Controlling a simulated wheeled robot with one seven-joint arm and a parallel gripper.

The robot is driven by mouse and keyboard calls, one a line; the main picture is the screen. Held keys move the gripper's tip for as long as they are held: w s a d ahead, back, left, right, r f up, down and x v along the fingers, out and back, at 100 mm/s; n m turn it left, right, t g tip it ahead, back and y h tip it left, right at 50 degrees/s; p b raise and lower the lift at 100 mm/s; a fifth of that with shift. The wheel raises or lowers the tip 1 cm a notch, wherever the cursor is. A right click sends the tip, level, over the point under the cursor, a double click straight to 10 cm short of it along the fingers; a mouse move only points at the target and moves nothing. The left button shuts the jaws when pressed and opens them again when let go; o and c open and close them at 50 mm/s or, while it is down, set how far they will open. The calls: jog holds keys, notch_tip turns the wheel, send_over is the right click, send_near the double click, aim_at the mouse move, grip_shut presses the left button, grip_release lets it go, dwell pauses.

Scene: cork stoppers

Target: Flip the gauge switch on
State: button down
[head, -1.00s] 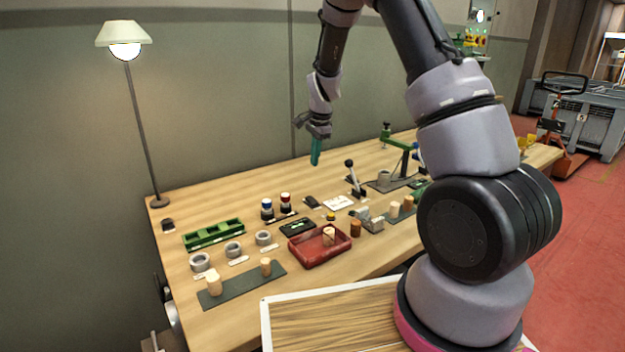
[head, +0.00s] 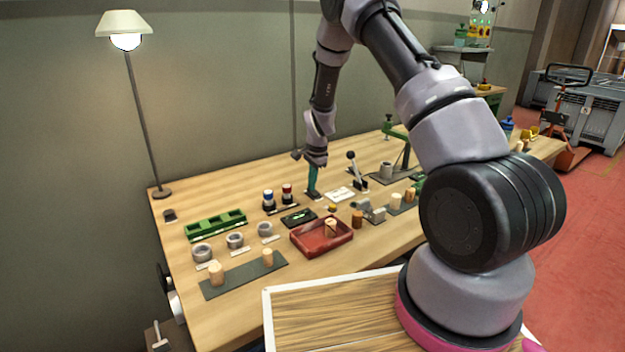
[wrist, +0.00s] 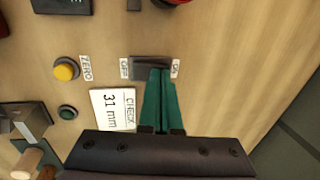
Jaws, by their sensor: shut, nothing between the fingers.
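The gauge switch (wrist: 145,62) is a small dark block on the wooden bench in the wrist view. A label reading OFF stands at its left end and one reading ON at its right end. My gripper (wrist: 160,74) is shut and empty, its green fingers pointing down at the right half of the switch, toward the ON end. The fingertips overlap the switch; I cannot tell whether they touch it. Which way the switch is tilted is unclear. In the head view my gripper (head: 313,195) is low over the bench and largely covers the switch.
In the head view a black-knobbed lever (head: 356,172) stands close right, and a red tray (head: 318,249) sits in front.

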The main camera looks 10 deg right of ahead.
jog(key=shift+w+a+f+g, duration=0.15)
jog(key=shift+f+g, duration=0.2)
jog(key=shift+g, duration=0.05)
jog(key=shift+s, duration=0.3)
jog(key=shift+s+d, duration=0.4)
jog(key=shift+s, duration=0.3)
jog(key=shift+d+r, duration=0.1)
jog(key=shift+r, duration=0.15)
notch_tip(320, 180, up, 14)
jog(key=s, duration=0.1)
jog(key=shift+d+f, duration=0.15)
jog(key=shift+d, duration=0.05)
jog(key=shift+s, duration=0.1)
